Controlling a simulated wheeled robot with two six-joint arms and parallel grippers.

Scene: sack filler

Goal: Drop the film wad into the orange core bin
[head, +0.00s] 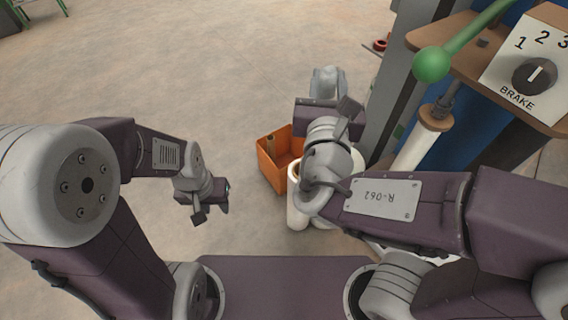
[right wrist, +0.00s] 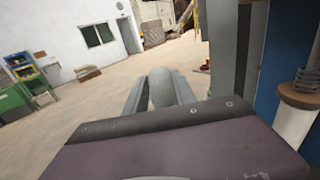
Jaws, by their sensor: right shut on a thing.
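My right gripper (head: 328,76) is shut on a pale grey film wad (right wrist: 162,90). In the right wrist view the wad sits between the two grey fingers. In the head view it is hard to tell apart from the fingers. The orange core bin (head: 267,168) stands on the floor, open at the top, with a brown core inside. The gripper and wad are beyond the bin and to its right, not over its opening. My right arm hides the bin's right side. My left gripper (head: 225,196) hangs left of the bin; its fingers are too small to read.
White rolls (head: 295,207) stand beside the bin, partly behind my right arm. At the right are a grey machine post (head: 388,110), a green ball-ended lever (head: 432,64) and a brake-dial panel (head: 535,76).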

